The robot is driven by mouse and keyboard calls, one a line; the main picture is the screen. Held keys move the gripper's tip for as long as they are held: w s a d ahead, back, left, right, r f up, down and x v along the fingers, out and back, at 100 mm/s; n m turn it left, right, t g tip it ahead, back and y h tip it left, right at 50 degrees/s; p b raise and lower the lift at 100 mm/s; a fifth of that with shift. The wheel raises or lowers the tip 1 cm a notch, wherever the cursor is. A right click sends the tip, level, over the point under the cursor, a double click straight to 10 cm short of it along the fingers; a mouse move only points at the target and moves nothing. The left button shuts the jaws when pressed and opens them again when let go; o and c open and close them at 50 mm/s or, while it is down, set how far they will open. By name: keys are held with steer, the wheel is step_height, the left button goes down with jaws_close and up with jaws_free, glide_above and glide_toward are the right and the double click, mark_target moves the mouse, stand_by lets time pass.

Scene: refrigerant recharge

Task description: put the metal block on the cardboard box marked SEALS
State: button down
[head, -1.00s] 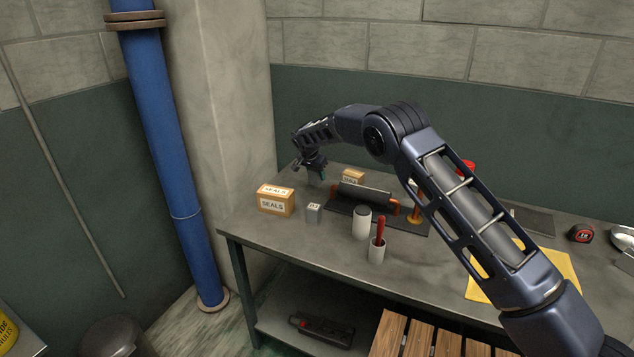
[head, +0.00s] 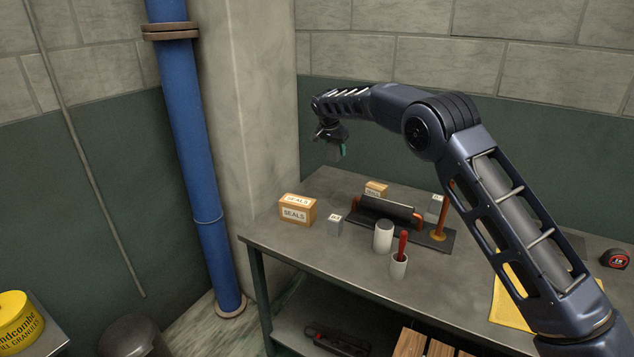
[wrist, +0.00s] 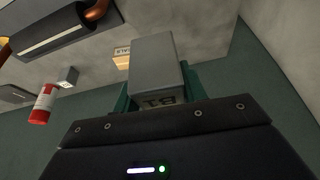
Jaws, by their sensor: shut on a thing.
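My gripper (head: 335,146) is raised above the back left of the workbench, shut on a grey metal block. In the wrist view the metal block (wrist: 157,70) sits between the teal fingers of my gripper (wrist: 156,92), with dark marking on its near face. In the head view the held block is small and partly hidden. The cardboard box marked SEALS (head: 297,212) stands at the bench's left end, its top clear, below and left of my gripper and apart from it.
A grey block (head: 335,226) stands just right of the SEALS box. A smaller carton (head: 376,189) is behind, its label unclear. A black fixture (head: 390,211), a white cylinder (head: 383,236) and a red-handled tool in a cup (head: 399,262) stand nearby.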

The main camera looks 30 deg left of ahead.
steer(key=s+a+r+n+y, duration=0.1)
steer(key=s+a+r+n, duration=0.25)
steer(key=s, duration=0.45)
steer(key=s+a+r+n+y, duration=0.1)
steer(key=s+a+r+n, duration=0.1)
steer(key=s+a+r, duration=0.45)
glide_toward(298, 199)
steer(key=shift+m, duration=0.25)
steer(key=w+f, duration=0.1)
steer(key=w+a+f, duration=0.1)
steer(key=w+f, duration=0.1)
steer(key=f, duration=0.1)
steer(key=shift+w+a+f, duration=0.15)
steer(key=shift+w+a, duration=0.15)
steer(key=shift+w, duration=0.1)
steer(key=shift+f, duration=0.1)
steer(key=c, duration=0.8)
jaws_free()
steer(key=shift+f, duration=0.15)
steer(key=v, duration=1.2)
steer(key=shift+w+r, duration=0.15)
steer(key=shift+r, duration=0.15)
